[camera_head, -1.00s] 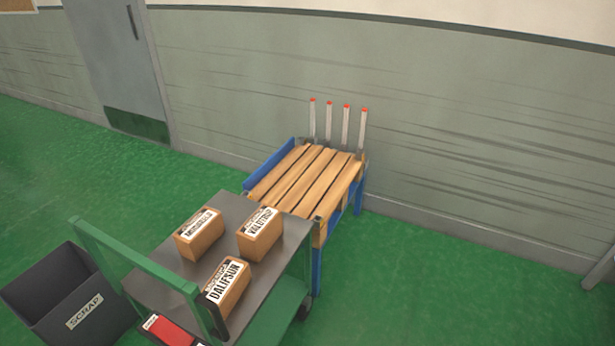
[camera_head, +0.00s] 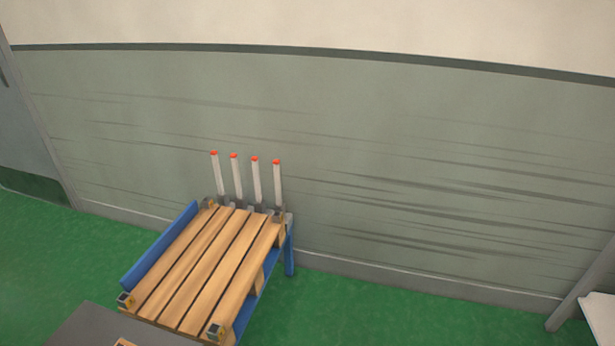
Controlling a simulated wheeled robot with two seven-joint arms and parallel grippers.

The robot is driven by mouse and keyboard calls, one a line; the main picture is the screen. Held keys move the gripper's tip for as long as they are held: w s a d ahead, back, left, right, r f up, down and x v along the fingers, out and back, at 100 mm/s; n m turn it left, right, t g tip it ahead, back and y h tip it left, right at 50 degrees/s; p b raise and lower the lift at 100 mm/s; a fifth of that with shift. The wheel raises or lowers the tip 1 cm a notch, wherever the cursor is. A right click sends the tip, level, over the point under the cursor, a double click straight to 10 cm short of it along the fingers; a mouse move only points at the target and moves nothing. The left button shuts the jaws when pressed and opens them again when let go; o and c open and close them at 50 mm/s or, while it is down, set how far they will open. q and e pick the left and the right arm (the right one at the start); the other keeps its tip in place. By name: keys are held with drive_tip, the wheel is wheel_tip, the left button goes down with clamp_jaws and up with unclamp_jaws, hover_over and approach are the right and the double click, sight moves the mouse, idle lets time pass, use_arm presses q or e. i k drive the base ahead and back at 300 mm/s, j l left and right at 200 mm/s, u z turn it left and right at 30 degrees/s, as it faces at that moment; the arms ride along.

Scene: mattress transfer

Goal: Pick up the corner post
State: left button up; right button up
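Several white corner posts with red tips stand upright in a row at the far edge of the blue-framed table, against the wall. From left to right they are the first post (camera_head: 218,178), the second post (camera_head: 237,180), the third post (camera_head: 256,183) and the rightmost post (camera_head: 278,186). Their lower ends sit in small dark holders behind the wooden pallet (camera_head: 205,262). Small dark brackets show at the pallet's corners, such as the near right one (camera_head: 216,332). Neither of my grippers is in view.
The blue table frame (camera_head: 160,246) has a raised side along the pallet's left. A grey cart top (camera_head: 92,328) is at the lower left edge. A white surface (camera_head: 603,318) is at the lower right. Green floor (camera_head: 400,318) is clear between them.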

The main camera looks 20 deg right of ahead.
sight(278, 183)
drive_tip(key=i+l+z, duration=0.2)
drive_tip(key=i+l, duration=0.55)
drive_tip(key=i+l+u, duration=0.1)
drive_tip(key=u, duration=0.45)
